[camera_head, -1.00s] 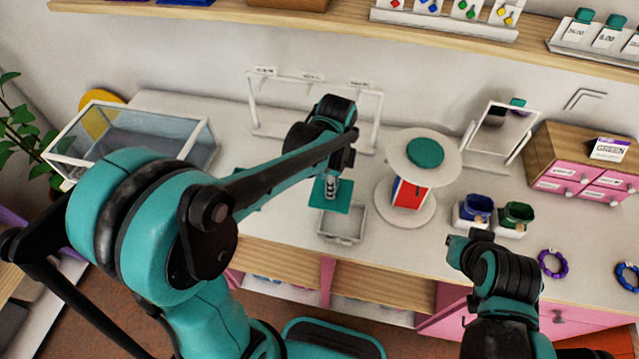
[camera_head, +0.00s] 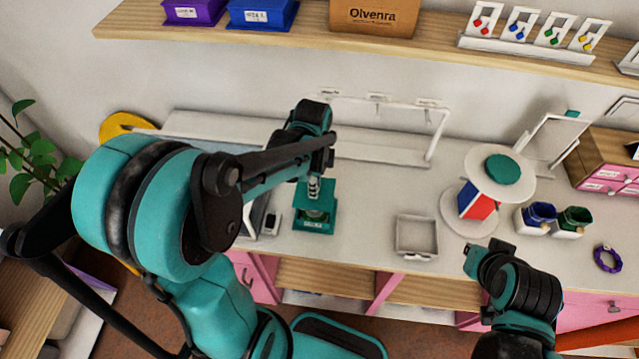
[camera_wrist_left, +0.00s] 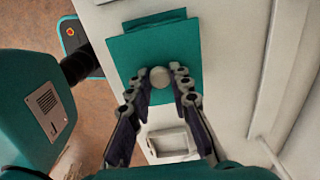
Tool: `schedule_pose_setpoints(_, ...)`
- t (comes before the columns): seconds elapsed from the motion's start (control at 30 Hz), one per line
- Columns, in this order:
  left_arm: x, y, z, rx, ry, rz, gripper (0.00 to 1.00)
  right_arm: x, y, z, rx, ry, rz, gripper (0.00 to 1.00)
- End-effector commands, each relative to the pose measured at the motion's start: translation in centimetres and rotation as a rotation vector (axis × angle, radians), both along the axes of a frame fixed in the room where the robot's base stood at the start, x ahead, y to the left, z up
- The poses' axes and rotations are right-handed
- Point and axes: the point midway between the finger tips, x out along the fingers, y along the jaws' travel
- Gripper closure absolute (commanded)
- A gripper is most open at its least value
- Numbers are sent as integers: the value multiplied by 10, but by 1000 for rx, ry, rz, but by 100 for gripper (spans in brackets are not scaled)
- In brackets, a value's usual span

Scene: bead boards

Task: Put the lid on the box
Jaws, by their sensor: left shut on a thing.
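My left gripper (camera_head: 314,184) is shut on the round knob of a flat teal lid (camera_wrist_left: 124,62), which it holds level. In the head view, a teal box (camera_head: 313,227) with a pale label on its front shows just below the lid. The gripper and lid hide much of this box, and I cannot tell whether the lid touches it. In the left wrist view a darker teal strip shows past the lid's upper edge, perhaps part of the box. My right gripper (camera_head: 478,258) hangs at the front right, away from both; its fingers do not show clearly.
An empty grey-white tray (camera_head: 416,254) lies right of the lid, also seen in the left wrist view (camera_wrist_left: 186,156). Further right stand a round display stand (camera_head: 458,222) and two small pots. A white rack (camera_head: 436,135) stands behind. Clear table lies between the lid and tray.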

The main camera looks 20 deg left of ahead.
Motion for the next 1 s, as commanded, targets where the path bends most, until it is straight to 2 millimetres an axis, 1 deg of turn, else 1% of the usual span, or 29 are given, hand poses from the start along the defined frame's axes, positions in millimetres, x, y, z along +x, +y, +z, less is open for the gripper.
schedule_pose_setpoints(0.27,0,0,-19,0,0,0,100,0,0,-16,0,0,0,100)
schedule_pose_setpoints(0.63,0,0,-56,0,0,0,100,0,0,-46,0,0,0,100)
schedule_pose_setpoints(0.8,0,0,-63,0,0,0,100,0,0,-51,0,0,0,100)
schedule_pose_setpoints(1.0,0,0,-63,0,0,0,100,0,0,-51,0,0,0,100)
